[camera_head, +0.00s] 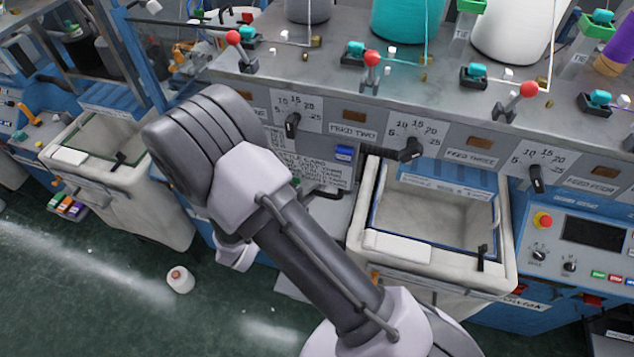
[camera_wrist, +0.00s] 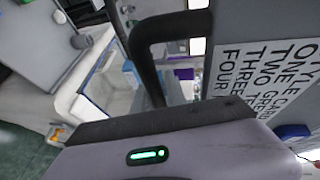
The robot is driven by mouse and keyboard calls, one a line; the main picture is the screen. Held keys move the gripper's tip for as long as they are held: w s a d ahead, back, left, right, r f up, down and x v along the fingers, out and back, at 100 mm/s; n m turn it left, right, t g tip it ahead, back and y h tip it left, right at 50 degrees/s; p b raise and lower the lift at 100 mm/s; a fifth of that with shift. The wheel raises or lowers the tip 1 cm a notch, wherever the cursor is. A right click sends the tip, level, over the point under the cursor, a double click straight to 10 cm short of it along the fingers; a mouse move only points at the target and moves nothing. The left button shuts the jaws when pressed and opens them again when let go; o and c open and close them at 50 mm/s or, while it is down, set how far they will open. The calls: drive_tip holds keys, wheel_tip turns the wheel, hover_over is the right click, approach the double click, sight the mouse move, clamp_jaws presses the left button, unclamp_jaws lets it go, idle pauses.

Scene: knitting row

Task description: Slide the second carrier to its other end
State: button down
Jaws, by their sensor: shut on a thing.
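In the wrist view, the pale grey body of my gripper (camera_wrist: 160,135), with a lit green lamp, fills the bottom edge. A dark bent bar like a handle (camera_wrist: 150,62) rises just beyond it. My gripper is shut on this dark handle, though the contact itself is not clearly seen. I cannot tell the handle's travel or its ends. In the head view my arm hides the gripper, and I cannot pick out the second carrier with certainty.
A white printed style card (camera_wrist: 265,80) lies close at the right in the wrist view. The head view shows dials, red-knobbed levers, the FEED TWO label (camera_head: 353,133) and an open pale bin (camera_head: 385,245). A small spool (camera_head: 180,279) lies on the green floor.

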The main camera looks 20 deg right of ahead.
drive_tip(key=c, duration=1.4)
unclamp_jaws()
drive_tip(key=shift+r, duration=0.3)
drive_tip(key=shift+f, duration=0.1)
drive_tip(key=b+v, duration=0.1)
drive_tip(key=v, duration=1.6)
drive_tip(key=shift+a, duration=0.2)
drive_tip(key=shift+s, duration=0.1)
